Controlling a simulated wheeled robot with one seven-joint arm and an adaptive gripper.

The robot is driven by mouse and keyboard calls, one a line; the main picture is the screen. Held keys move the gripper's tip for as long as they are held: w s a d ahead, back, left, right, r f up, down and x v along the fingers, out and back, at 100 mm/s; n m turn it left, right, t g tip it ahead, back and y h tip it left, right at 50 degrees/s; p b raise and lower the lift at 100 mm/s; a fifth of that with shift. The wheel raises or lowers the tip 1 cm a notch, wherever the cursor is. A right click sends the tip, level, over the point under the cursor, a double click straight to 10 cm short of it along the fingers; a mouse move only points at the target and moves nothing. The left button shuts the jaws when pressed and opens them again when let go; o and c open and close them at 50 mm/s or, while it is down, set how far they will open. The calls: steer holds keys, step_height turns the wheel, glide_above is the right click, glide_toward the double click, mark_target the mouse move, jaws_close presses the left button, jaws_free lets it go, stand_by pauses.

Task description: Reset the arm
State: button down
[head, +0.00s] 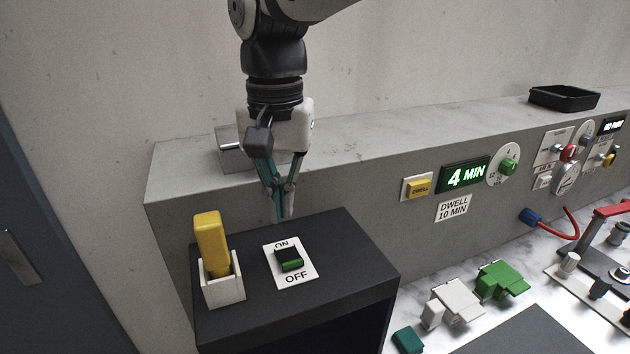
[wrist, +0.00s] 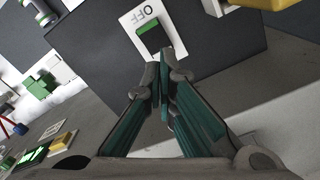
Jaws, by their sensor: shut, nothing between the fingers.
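A yellow handle (head: 211,245) stands in a white holder left of the switch. A grey ledge (head: 365,157) runs behind, with a black tray (head: 564,97). A display (head: 465,176) reads 4 MIN. Green (head: 502,280) and white (head: 456,302) castings lie on the marbled bench.

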stand_by(0.3)
steer(key=shift+d+r, duration=0.2)
steer(key=shift+d, duration=0.1)
steer(key=s+d+t, duration=0.2)
steer(key=s+d, duration=0.4)
steer(key=d, duration=0.6)
steer(key=s+d+f+t, duration=0.1)
steer(key=s+d+t, duration=0.2)
steer(key=d, duration=1)
steer(key=s, duration=0.3)
steer(key=shift+s+d+n+t, duration=0.2)
steer(key=shift+d+n+t, duration=0.1)
steer(key=shift+n, duration=0.1)
